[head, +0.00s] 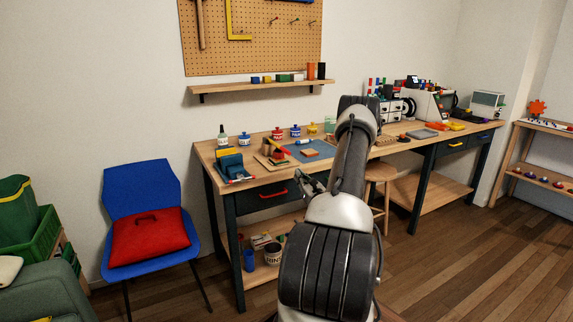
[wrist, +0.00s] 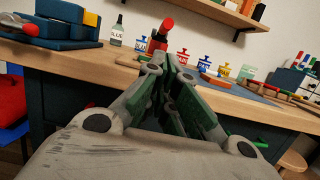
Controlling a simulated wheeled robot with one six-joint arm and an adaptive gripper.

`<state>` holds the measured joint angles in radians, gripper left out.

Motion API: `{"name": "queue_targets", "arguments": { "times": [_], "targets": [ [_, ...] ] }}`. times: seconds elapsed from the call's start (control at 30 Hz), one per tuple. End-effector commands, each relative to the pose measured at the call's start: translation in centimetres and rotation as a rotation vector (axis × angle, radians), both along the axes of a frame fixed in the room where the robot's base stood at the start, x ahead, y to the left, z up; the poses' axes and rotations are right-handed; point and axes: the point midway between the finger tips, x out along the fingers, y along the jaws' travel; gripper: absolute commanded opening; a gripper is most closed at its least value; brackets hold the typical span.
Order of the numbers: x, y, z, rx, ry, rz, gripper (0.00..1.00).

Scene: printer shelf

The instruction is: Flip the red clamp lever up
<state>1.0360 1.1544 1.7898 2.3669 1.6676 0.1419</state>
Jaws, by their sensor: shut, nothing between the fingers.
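The red clamp lever (wrist: 167,25) shows in the wrist view as a red grip standing above a red and dark clamp body (wrist: 154,43). It appears tilted, and its base is partly hidden behind my fingers. In the head view the clamp area is small, on a wooden board (head: 268,163) at the left of the workbench; the lever's pose is unclear there. My gripper (wrist: 172,58) is shut and empty. In the wrist view its fingertips show just below and right of the clamp body, and I cannot tell whether they touch. In the head view my gripper (head: 308,180) is near the bench's front edge.
A blue block-like fixture (head: 231,163) stands left on the workbench (head: 210,152). A glue bottle (wrist: 118,32) and several coloured pots stand behind. A blue mat (head: 318,150) lies right of the board. A stool (head: 379,172) stands in front. A blue chair (head: 140,185) is left.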

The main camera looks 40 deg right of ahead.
Motion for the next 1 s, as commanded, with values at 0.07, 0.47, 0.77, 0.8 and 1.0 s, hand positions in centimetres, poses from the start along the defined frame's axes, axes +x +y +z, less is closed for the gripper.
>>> {"name": "queue_targets", "arguments": {
  "times": [0.07,0.47,0.77,0.8,1.0],
  "targets": [
    [0.1,0.0,0.0,0.000,0.000,0.001,0.00],
    [5.7,-1.2,1.4,-0.002,-0.001,0.004,0.00],
    [9.1,-2.1,2.2,-0.001,0.001,0.003,0.00],
    [9.3,-2.1,2.2,0.000,0.002,0.002,0.00],
    [9.5,-2.2,2.3,0.001,0.002,0.002,0.00]
  ]
}}
